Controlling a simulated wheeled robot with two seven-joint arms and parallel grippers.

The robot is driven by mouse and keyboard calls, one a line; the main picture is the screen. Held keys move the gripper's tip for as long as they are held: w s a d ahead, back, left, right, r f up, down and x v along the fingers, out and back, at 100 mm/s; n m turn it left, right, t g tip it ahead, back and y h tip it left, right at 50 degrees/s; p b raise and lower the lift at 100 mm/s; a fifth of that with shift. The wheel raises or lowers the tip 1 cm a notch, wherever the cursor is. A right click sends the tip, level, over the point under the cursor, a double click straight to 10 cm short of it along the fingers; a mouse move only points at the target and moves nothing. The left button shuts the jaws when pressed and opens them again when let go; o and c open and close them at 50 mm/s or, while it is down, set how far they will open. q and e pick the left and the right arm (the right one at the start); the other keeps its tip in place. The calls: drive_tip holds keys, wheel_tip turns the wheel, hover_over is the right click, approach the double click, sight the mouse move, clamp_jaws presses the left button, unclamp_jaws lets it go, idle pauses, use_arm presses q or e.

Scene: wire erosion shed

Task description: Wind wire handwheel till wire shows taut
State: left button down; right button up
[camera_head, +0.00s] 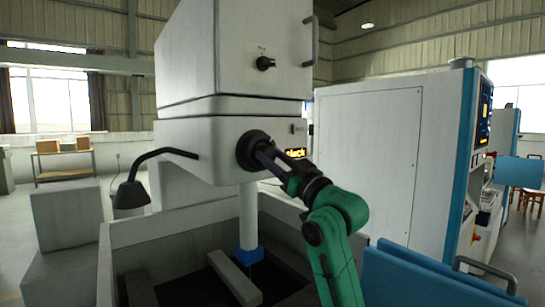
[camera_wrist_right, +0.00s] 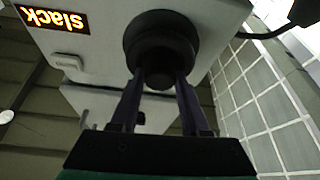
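The wire handwheel (camera_head: 250,148) is a black round wheel with a hub on the front of the white machine head. The display beside it (camera_head: 295,152) glows orange and reads "slack". It also shows in the right wrist view (camera_wrist_right: 57,19), where the word appears upside down. My right gripper (camera_head: 263,154) reaches the wheel from the lower right. In the right wrist view its two fingers (camera_wrist_right: 160,82) stand on either side of the handwheel's hub (camera_wrist_right: 160,50) and appear to touch it. The wire itself cannot be made out clearly. My left gripper is not in view.
A black lamp (camera_head: 132,194) reaches out at the left. The grey tank wall (camera_head: 160,226) lies below. A white and blue cabinet (camera_head: 385,160) stands at the right.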

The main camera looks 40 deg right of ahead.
clamp_jaws()
drive_tip(key=shift+m+h, duration=0.4)
drive_tip(key=shift+m, duration=0.1)
drive_tip(key=m+h+p, duration=0.1)
drive_tip(key=m+h, duration=0.1)
drive_tip(key=m, duration=0.1)
drive_tip(key=shift+a+r+m, duration=0.1)
drive_tip(key=shift+a+m, duration=0.05)
drive_tip(key=shift+m, duration=0.25)
drive_tip(key=shift+a+m+g+h+p, duration=0.1)
drive_tip(key=shift+m+g+h+p, duration=0.4)
drive_tip(key=shift+m, duration=1)
drive_tip(key=shift+m+g+h+p, duration=0.2)
drive_tip(key=shift+m+h+p, duration=0.55)
drive_tip(key=shift+m, duration=0.75)
drive_tip(key=shift+h, duration=0.35)
drive_tip(key=o, duration=1.2)
unclamp_jaws()
